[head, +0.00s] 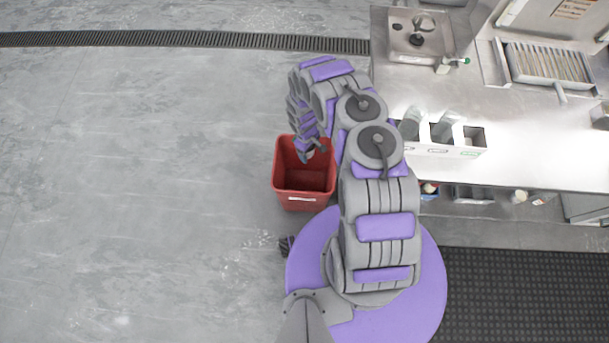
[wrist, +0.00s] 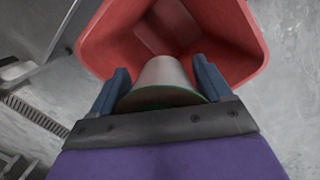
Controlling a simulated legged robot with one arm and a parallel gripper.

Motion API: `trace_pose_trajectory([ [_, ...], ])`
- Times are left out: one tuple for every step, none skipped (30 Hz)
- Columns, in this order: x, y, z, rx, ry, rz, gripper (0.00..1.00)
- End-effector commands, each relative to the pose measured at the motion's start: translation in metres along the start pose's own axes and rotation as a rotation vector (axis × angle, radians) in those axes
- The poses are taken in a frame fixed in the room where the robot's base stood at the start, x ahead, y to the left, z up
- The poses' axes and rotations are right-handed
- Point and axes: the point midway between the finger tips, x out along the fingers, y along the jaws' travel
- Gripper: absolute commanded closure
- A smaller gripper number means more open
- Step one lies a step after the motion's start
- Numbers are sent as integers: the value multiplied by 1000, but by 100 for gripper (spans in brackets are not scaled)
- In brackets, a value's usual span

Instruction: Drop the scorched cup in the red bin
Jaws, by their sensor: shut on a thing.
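In the wrist view, my gripper (wrist: 164,90) is shut on a pale cup (wrist: 162,76) with a green edge on its near side, one finger on each side of it. The cup is over the open mouth of the red bin (wrist: 245,40). Any scorch marks cannot be made out. In the head view, the red bin (head: 305,201) stands on the grey floor left of my arm. My gripper (head: 312,154) points down over the bin's mouth. The cup is too small and covered to make out clearly there.
A steel counter (head: 520,150) with a sink (head: 418,36) runs along the right. A divided white holder (head: 455,150) stands near its front edge. A black mat (head: 520,295) lies at the lower right. A drain grate (head: 190,38) crosses the floor at the top. The left floor is clear.

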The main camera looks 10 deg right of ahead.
Motion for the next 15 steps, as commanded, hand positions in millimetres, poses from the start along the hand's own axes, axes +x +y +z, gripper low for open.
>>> trace_pose_trajectory([
  [4, 0, -1, 0, 0, 0, 100],
  [6, 0, -1, 0, 1, -1, 100],
  [9, 0, -1, 0, 1, -1, 100],
  [12, 0, -2, 1, 1, -1, 100],
  [15, 0, -2, 1, 1, -1, 100],
  [20, 0, -3, 0, 1, -2, 100],
  [23, 0, -3, 0, 1, -2, 100],
  [27, 0, -4, 0, 1, -2, 100],
  [31, 1, -4, 0, 2, -2, 100],
  [35, 1, -5, 0, 2, -2, 100],
  [38, 1, -5, 0, 2, -2, 100],
  [43, 1, -6, 0, 2, -2, 100],
  [46, 1, -7, 0, 3, -2, 100],
  [48, 1, -7, 0, 3, -1, 100],
  [51, 1, -8, 1, 3, -1, 100],
])
